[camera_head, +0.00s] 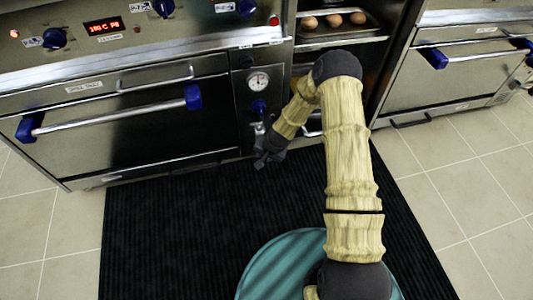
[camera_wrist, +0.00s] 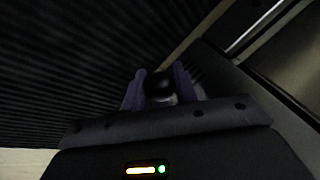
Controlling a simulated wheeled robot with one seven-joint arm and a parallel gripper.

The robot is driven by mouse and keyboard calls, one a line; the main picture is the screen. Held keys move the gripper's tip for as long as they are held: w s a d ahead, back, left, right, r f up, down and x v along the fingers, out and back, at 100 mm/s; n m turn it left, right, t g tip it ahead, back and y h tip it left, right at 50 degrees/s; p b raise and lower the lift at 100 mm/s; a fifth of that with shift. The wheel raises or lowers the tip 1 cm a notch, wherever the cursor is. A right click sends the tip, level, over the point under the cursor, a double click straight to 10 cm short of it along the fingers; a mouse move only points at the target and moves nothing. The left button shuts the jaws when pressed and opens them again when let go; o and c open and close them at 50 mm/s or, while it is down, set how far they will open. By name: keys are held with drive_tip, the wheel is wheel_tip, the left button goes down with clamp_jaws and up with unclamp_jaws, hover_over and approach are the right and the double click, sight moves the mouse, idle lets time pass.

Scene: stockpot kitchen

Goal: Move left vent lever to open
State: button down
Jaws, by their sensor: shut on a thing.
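My gripper (camera_head: 264,152) is low in front of the narrow steel panel (camera_head: 243,92) between the left oven and the open compartment. In the wrist view my gripper (camera_wrist: 158,84) has its two purple-grey fingers on either side of a dark rounded knob (camera_wrist: 159,82) with a paler part under it. The fingers are shut on this knob, which looks like the end of the vent lever. In the head view the lever is mostly hidden by my gripper, so its position cannot be told. A round gauge (camera_head: 258,82) and a blue knob (camera_head: 259,107) are above it on the panel.
The left oven door (camera_head: 120,118) has a long bar handle (camera_head: 112,117) with blue ends. An open compartment at the top holds a tray with several round brown items (camera_head: 334,20). A black ribbed mat (camera_head: 170,225) covers the floor in front. Tiled floor to the right is clear.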

drive_tip(key=shift+d+f, duration=0.2)
drive_tip(key=shift+d, duration=0.1)
drive_tip(key=c, duration=1.2)
unclamp_jaws()
drive_tip(key=shift+c, duration=0.2)
drive_tip(key=shift+o, duration=0.6)
drive_tip(key=shift+a, duration=0.1)
drive_tip(key=shift+r, duration=0.1)
drive_tip(key=shift+a, duration=0.1)
drive_tip(key=p+v, duration=0.9)
drive_tip(key=v, duration=0.8)
drive_tip(key=shift+r, duration=0.15)
